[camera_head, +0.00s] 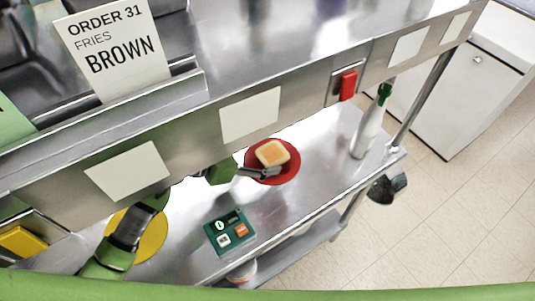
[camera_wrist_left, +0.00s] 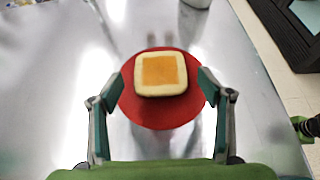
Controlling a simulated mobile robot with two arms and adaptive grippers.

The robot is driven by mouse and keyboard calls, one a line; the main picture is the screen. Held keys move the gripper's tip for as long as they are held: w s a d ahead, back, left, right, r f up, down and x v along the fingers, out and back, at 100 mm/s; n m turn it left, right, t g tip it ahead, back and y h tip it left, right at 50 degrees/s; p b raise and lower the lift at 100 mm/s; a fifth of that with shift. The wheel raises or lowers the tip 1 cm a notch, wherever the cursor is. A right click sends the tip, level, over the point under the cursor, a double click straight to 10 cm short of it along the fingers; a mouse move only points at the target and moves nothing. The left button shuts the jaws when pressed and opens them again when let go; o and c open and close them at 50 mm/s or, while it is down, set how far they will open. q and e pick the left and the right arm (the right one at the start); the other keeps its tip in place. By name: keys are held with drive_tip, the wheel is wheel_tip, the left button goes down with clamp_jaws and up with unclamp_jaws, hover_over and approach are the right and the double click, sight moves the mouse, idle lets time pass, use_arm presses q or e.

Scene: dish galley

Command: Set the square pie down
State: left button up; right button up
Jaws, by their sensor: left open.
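The square pie (camera_head: 272,153) has a pale crust and an orange square top. It rests on a round red plate (camera_head: 290,174) on the lower steel shelf. In the left wrist view the pie (camera_wrist_left: 161,74) lies on the far part of the red plate (camera_wrist_left: 162,115). My left gripper (camera_head: 268,173) is at the plate's near edge. In the left wrist view its two fingers (camera_wrist_left: 160,88) are spread apart, one on each side of the plate, with a gap to the pie on both sides.
A yellow plate (camera_head: 153,236) lies at the left, partly behind my arm. A teal device (camera_head: 230,232) with buttons sits on the shelf. A white bottle (camera_head: 366,133) with a green top stands at the right end. An upper steel ledge with blank cards (camera_head: 249,116) overhangs the shelf.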

use_arm(q)
drive_tip(key=v, duration=0.4)
drive_tip(key=shift+s+a+b, duration=0.1)
drive_tip(key=shift+a+b, duration=0.1)
drive_tip(key=shift+b, duration=0.2)
drive_tip(key=shift+s+a+r, duration=0.2)
